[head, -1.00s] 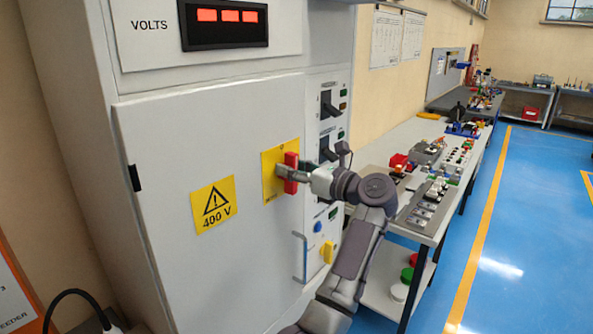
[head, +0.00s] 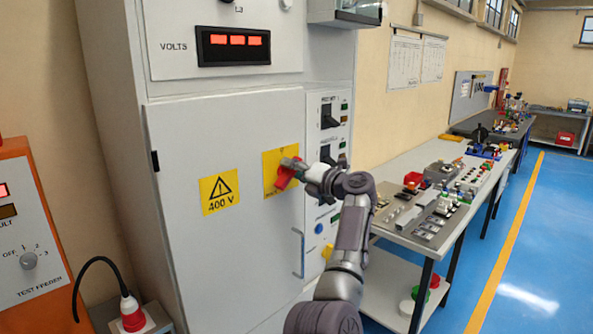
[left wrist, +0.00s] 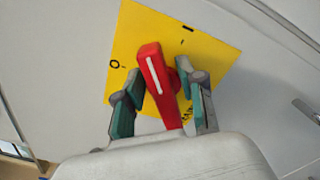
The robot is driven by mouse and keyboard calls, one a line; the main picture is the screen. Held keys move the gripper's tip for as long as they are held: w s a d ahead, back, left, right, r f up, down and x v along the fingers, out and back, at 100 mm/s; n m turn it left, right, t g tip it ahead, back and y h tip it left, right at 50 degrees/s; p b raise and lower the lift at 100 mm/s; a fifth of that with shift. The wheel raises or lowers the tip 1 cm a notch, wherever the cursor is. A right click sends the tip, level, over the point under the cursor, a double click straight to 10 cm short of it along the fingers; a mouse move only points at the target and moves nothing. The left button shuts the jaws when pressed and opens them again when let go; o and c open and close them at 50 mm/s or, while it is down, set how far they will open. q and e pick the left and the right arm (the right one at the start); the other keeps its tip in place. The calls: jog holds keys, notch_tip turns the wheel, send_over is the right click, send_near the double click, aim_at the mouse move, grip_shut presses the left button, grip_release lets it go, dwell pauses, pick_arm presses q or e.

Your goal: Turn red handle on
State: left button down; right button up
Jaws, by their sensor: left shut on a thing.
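The red handle (head: 284,177) sits on a yellow plate (head: 270,160) on the front of the grey cabinet, and it is tilted. In the left wrist view the red handle (left wrist: 160,85) carries a white line, which points between the "O" and "I" marks on the yellow plate (left wrist: 132,35). My left gripper (head: 290,167) is at the handle. In the left wrist view its fingers (left wrist: 165,80) lie on both sides of the handle, shut on it. My right gripper is not in view.
The cabinet door (head: 210,270) has a 400 V sign (head: 219,190) and a bar pull (head: 299,252). A switch panel (head: 327,130) is right of the door. A workbench (head: 425,245) with parts stands at right. An orange test unit (head: 25,240) stands at left.

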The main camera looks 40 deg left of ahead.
pick_arm(q)
jog(key=shift+w+r+m, duration=0.1)
jog(key=shift+r+m, duration=0.05)
jog(key=shift+m, duration=0.35)
jog(key=shift+m+p, duration=0.45)
jog(key=shift+m, duration=0.55)
jog(key=m+p, duration=0.1)
jog(key=m, duration=0.1)
jog(key=m+p, duration=0.1)
jog(key=m, duration=0.1)
jog(key=shift+f+m, duration=0.3)
jog(key=shift+f, duration=0.1)
jog(key=c, duration=1)
grip_release()
jog(key=shift+w+a, duration=0.1)
jog(key=shift+c, duration=0.2)
jog(key=shift+a+f, duration=0.1)
jog(key=shift+f, duration=0.05)
jog(key=s+d, duration=0.1)
jog(key=d, duration=1.1)
